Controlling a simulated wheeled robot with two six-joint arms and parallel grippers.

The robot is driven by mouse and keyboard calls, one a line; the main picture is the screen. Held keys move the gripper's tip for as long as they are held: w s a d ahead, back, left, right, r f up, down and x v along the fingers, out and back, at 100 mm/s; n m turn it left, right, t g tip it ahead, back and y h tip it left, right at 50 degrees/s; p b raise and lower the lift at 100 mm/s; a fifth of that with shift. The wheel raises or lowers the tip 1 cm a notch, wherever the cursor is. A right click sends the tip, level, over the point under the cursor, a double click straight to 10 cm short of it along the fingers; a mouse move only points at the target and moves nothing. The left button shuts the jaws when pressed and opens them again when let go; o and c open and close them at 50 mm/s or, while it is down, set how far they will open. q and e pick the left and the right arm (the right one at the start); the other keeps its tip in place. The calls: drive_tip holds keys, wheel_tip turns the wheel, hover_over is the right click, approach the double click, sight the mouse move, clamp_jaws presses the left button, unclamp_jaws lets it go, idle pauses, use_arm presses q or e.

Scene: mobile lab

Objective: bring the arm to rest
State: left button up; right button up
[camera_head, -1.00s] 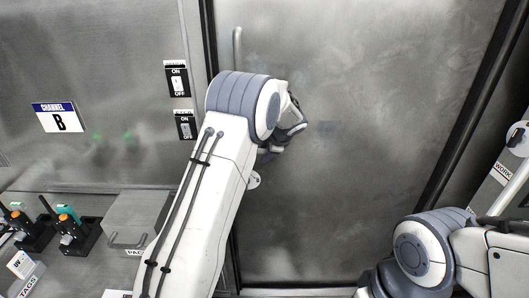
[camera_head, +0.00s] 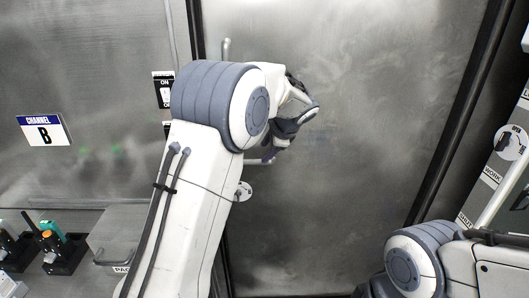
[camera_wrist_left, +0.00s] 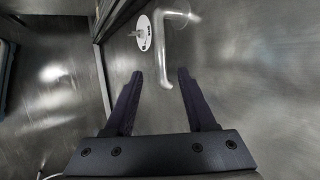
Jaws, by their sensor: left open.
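My left arm reaches up in the head view, its elbow bent in front of a grey metal door (camera_head: 370,120). The left gripper (camera_head: 268,157) is partly hidden by its own wrist, close to the door's lever handle (camera_head: 258,162). In the left wrist view the left gripper (camera_wrist_left: 160,74) is open, with two dark fingers apart and nothing held. The silver handle (camera_wrist_left: 162,55) shows ahead, its lower end between the fingertips in the picture; I cannot tell whether they touch. My right arm shows at the lower right of the head view; its gripper is out of view.
A wall with a "Channel B" sign (camera_head: 45,130) and an ON/OFF switch (camera_head: 164,91) stands left of the door. A bench at the lower left holds a dark rack (camera_head: 66,258) with a green-topped item. Labelled equipment (camera_head: 500,165) stands at the right.

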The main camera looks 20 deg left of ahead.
use_arm(q)
drive_tip(key=s+d+f+n+g+h, duration=0.2)
drive_tip(key=s+d+h, duration=0.2)
drive_tip(key=s+d, duration=1.4)
drive_tip(key=s+d+f+n+g+h, duration=0.1)
drive_tip(key=s, duration=1)
drive_tip(key=s+f+n+g+h, duration=0.1)
drive_tip(key=s+f+n+h, duration=0.1)
drive_tip(key=s, duration=0.9)
drive_tip(key=shift+s+d+f, duration=0.2)
drive_tip(key=shift+s+d, duration=0.15)
drive_tip(key=shift+s, duration=0.05)
